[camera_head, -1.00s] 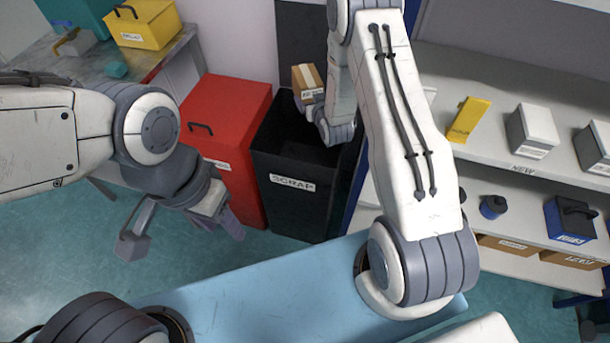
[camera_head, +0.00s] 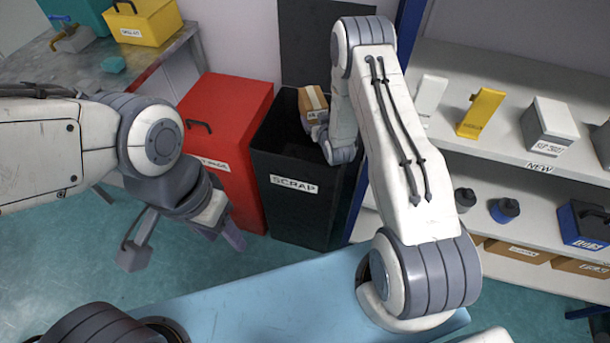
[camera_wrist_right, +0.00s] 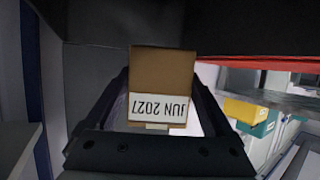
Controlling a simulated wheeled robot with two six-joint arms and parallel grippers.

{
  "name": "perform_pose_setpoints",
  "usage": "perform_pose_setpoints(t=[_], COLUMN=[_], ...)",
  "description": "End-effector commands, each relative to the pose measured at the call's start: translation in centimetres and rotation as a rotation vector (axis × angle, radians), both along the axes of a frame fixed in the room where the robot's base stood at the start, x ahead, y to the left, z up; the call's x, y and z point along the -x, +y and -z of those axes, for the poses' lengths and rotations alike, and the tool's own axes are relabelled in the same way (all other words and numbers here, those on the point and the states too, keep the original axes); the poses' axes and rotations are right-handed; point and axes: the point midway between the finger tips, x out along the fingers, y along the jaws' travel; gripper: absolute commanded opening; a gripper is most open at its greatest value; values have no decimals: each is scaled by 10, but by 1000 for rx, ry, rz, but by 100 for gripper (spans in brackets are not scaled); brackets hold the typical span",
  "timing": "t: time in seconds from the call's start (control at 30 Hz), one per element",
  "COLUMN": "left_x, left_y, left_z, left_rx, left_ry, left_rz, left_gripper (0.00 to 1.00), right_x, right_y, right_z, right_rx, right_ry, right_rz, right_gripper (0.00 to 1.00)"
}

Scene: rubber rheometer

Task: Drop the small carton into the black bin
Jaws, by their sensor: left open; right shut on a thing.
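The small brown carton (camera_head: 313,103) is held in my right gripper (camera_head: 318,128) over the black bin (camera_head: 290,205), near its back right part. In the right wrist view the carton (camera_wrist_right: 163,75) sits between the two dark fingers and carries a white label reading JUN 2027. The bin is open at the top and has a SCRAP label on its front. My right forearm and wrist hide part of the bin's right rim. My left gripper (camera_head: 180,242) is open and empty, hanging low in front of the red bin.
A red lidded bin (camera_head: 222,150) stands left of the black bin. A metal table (camera_head: 60,90) with a yellow box (camera_head: 145,22) is at the far left. White shelves (camera_head: 500,190) with several cartons and bottles stand on the right. A blue surface (camera_head: 260,300) lies in front.

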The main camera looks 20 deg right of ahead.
Motion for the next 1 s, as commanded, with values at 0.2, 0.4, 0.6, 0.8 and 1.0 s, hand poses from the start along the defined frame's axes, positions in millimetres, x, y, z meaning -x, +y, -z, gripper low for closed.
perform_pose_setpoints(t=[0.2,0.4,0.6,0.8,1.0], left_x=[0,0,0,0,0], left_y=[0,0,0,0,0], left_z=[-1,0,1,6,10], left_rx=[0,0,0,0,0], left_ry=[0,0,0,0,0], left_rz=[0,0,0,0,0], left_gripper=[50,50,50,50,50], right_x=[-1,0,9,39,73], right_y=[0,0,1,2,5], right_z=[-2,0,-3,-16,-30], right_rx=[0,0,0,0,-1], right_ry=[-5,2,2,1,-1], right_rz=[0,0,0,1,0], right_gripper=[95,100,100,100,100])
